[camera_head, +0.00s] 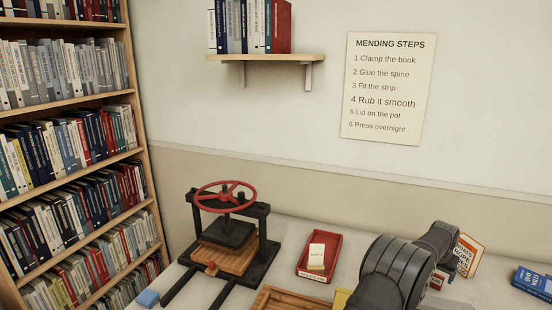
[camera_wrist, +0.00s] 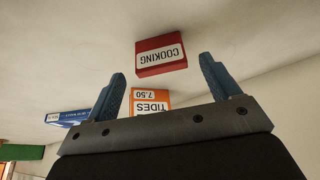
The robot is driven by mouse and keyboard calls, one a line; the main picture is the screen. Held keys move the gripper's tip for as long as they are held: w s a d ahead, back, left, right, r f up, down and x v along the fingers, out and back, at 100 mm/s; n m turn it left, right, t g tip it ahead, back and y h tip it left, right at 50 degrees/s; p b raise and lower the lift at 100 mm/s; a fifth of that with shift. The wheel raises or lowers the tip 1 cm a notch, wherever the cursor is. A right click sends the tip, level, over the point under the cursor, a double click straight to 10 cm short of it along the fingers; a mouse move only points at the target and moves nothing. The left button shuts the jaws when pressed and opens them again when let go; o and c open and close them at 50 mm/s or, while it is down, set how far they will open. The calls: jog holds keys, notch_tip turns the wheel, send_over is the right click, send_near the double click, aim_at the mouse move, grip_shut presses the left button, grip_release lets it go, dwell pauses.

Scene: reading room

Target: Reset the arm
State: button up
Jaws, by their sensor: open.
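My arm (camera_head: 393,274) reaches in from the lower right of the head view, over the table; its gripper end is hidden there. In the wrist view my gripper (camera_wrist: 163,67) shows two blue fingers spread apart with nothing held between them. Beyond the fingers lies a red block or book labelled COOKING (camera_wrist: 161,57). An orange and white book labelled TIDES (camera_wrist: 150,101) is partly hidden behind the gripper's body. A blue book (camera_wrist: 66,118) lies left of the fingers.
A black press with a red wheel (camera_head: 226,190) stands on the table. Right of it is a red tray (camera_head: 303,271) holding a cream-coloured item (camera_head: 316,256). A wooden board or tray (camera_head: 285,299) is at the front edge. An orange-edged book (camera_head: 466,256) and blue book (camera_head: 533,281) are right of my arm.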

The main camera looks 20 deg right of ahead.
aim_at(431, 287)
jog(key=x, duration=0.5)
jog(key=shift+f, duration=0.1)
jog(key=shift+d+r, duration=0.1)
jog(key=shift+r, duration=1.05)
